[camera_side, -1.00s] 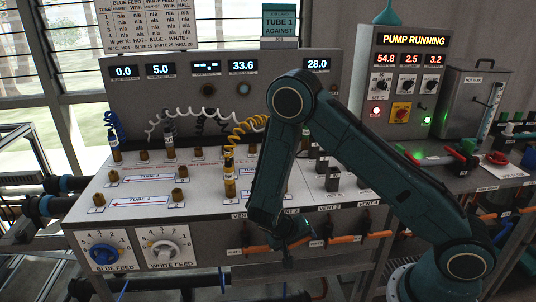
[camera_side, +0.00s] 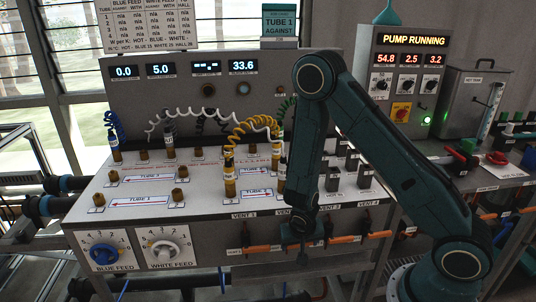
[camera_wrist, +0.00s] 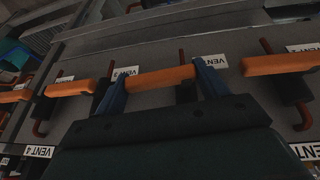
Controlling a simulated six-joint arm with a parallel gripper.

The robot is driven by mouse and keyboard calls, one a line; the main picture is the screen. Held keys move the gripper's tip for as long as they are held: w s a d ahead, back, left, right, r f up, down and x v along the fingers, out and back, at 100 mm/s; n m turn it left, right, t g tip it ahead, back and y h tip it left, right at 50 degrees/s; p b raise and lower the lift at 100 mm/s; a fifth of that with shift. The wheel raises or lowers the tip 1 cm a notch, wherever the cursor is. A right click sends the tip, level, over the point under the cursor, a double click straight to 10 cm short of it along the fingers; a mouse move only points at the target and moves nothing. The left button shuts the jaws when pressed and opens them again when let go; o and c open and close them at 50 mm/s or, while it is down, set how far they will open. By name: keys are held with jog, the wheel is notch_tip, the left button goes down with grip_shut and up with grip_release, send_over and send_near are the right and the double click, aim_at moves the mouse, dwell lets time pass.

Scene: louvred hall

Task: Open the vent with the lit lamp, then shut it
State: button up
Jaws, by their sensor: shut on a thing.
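Vent handles in orange run along the front edge of the bench, under labels for vents 1 to 4. In the wrist view my gripper (camera_wrist: 162,78) has its two blue fingers at the ends of an orange handle (camera_wrist: 160,77), gripping it; by its place in the row it is vent 2's. The vent 1 handle (camera_wrist: 278,63) is to its right and the vent 3 handle (camera_wrist: 70,87) to its left, both untouched. In the side view my gripper (camera_side: 302,247) is low at the front, below the vent 2 label, its fingers unclear. I cannot pick out a lit vent lamp.
The bench top (camera_side: 140,186) carries brass fittings and coiled leads. Blue and white feed dials (camera_side: 163,253) are on the front left. The pump box (camera_side: 410,60) reads PUMP RUNNING, with a lit green lamp (camera_side: 426,119). Pipes run below the bench.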

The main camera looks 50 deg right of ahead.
jog(key=shift+f+t+y, duration=0.1)
jog(key=shift+t+y, duration=0.2)
dwell(0.4)
jog(key=o, duration=1)
jog(key=shift+v, duration=5.95)
jog(key=shift+s, duration=0.1)
